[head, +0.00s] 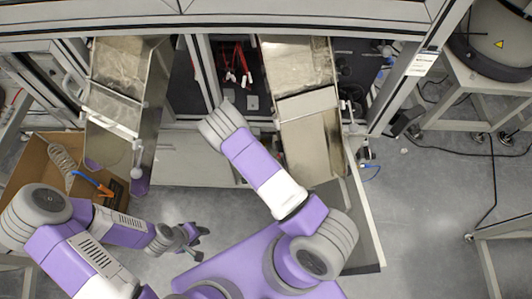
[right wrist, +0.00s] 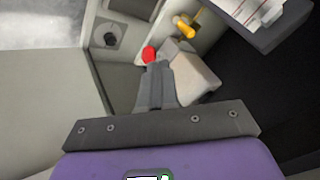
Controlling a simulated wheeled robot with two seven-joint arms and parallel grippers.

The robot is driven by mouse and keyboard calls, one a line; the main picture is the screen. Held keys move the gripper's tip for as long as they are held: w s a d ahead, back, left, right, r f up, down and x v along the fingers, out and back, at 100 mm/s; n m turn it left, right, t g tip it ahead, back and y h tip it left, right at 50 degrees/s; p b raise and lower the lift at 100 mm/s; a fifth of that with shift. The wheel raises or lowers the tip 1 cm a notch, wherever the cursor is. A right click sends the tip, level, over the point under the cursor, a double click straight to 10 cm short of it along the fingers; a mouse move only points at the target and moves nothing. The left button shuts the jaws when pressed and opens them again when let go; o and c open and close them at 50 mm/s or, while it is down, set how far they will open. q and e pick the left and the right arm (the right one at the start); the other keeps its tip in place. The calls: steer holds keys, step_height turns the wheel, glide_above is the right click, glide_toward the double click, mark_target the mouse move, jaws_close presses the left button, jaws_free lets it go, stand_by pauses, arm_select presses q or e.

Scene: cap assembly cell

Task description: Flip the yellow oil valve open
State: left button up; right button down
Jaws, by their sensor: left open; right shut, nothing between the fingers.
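The yellow oil valve (right wrist: 185,27) shows in the right wrist view, near the top, just above and to the right of my fingertips. It is a small yellow handle on a pale panel. My right gripper (right wrist: 158,66) is shut and empty, pointing towards the panel, apart from the valve as far as I can tell. In the head view my right arm reaches up to the machine front between two metal chutes; its fingers and the valve are hidden there. My left gripper (head: 203,238) is open and empty, low over the floor at the lower left.
A red knob (right wrist: 149,54) lies right at my right fingertips, beside a cream block (right wrist: 192,78). A grey box with white paper (right wrist: 262,12) is at the upper right. The metal chutes (head: 130,105) (head: 311,140) flank my right arm. A cardboard box (head: 32,165) stands at the left.

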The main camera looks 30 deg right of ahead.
arm_select(q)
step_height(320, 180, down, 5)
steer(key=b, duration=0.5)
steer(key=shift+f, duration=0.2)
arm_select(e)
steer(key=w+d+f, duration=0.3)
steer(key=w+f, duration=0.5)
steer(key=shift+w+d, duration=0.25)
steer(key=shift+w, duration=0.15)
arm_select(q)
steer(key=shift+w+a+r, duration=0.1)
steer(key=shift+w+r, duration=0.05)
arm_select(e)
steer(key=shift+a, duration=0.1)
arm_select(q)
steer(key=shift+w+a, duration=0.2)
steer(key=shift+w, duration=0.05)
arm_select(e)
steer(key=shift+g+h, duration=0.3)
steer(key=shift+h, duration=0.2)
